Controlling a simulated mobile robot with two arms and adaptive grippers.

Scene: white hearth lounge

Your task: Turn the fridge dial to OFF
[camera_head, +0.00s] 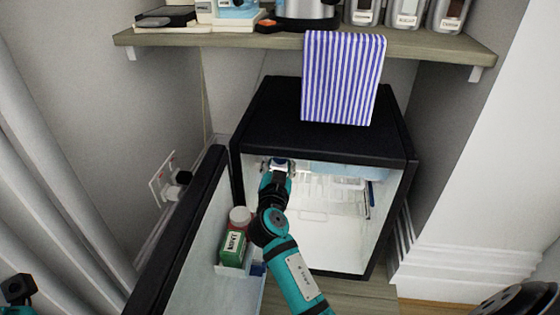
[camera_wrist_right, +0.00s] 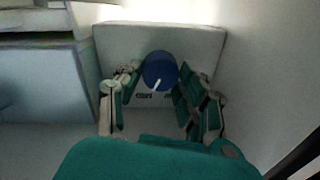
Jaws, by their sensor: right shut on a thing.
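The black mini fridge (camera_head: 325,125) stands open, its door (camera_head: 185,235) swung out to the left. In the right wrist view, the round blue dial (camera_wrist_right: 159,68) sits on a pale housing (camera_wrist_right: 205,40) inside the fridge. Its white pointer aims down and slightly left, towards small dark markings (camera_wrist_right: 144,96) too blurred to read. My right gripper (camera_wrist_right: 156,85) reaches into the upper left of the fridge and is shut on the dial, one finger on each side. The head view also shows this gripper (camera_head: 278,170), which mostly hides the dial there.
A red bottle with a white cap (camera_head: 240,217) and a green box (camera_head: 232,249) stand in the door shelf beside my right arm. A wire rack (camera_head: 325,190) is inside the fridge. A wooden shelf (camera_head: 240,40) with a hanging striped towel (camera_head: 343,80) is above.

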